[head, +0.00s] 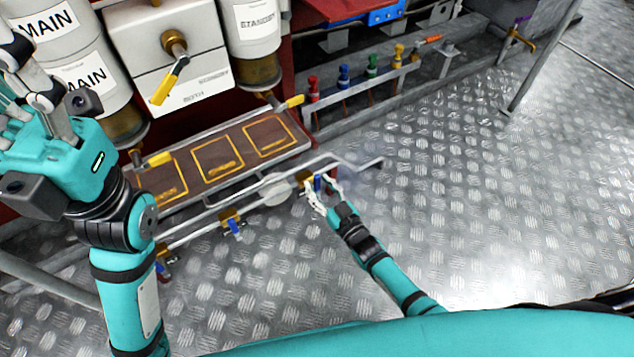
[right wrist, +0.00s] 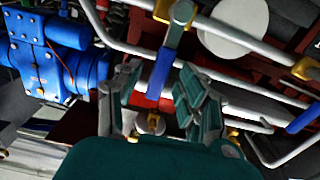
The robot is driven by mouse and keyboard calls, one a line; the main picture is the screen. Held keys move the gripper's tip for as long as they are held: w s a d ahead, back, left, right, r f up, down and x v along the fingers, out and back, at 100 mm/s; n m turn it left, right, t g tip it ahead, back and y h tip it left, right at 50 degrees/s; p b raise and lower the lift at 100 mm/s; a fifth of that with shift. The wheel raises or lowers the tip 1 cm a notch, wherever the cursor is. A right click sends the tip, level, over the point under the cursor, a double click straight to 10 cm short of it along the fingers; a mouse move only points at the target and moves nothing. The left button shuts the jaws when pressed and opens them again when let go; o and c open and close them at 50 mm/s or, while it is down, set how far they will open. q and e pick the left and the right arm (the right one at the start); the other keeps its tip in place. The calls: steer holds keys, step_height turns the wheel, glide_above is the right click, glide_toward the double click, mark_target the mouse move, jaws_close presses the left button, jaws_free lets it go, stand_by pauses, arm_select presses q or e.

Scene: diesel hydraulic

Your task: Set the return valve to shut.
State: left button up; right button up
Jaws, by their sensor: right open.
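Several small brass valves with blue lever handles sit along a low grey pipe; no readable label tells which is the return valve. My right gripper (head: 322,190) is at the rightmost one, whose blue handle (head: 317,184) hangs from its brass body (head: 304,177). In the right wrist view this handle (right wrist: 160,72) lies between the two open fingers of the gripper (right wrist: 160,95), with no clear contact. Other blue handles are at the middle valve (head: 233,227) and the left valve (head: 160,266).
A panel with yellow-outlined squares (head: 218,158) and yellow levers (head: 160,158) lies behind the pipe. White tanks marked MAIN (head: 85,82) and a box with a yellow lever (head: 168,82) stand behind. Coloured valves (head: 343,76) line a rail. Tread-plate floor (head: 480,200) is clear to the right.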

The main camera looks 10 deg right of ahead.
steer(key=v, duration=1)
steer(key=shift+s, duration=0.2)
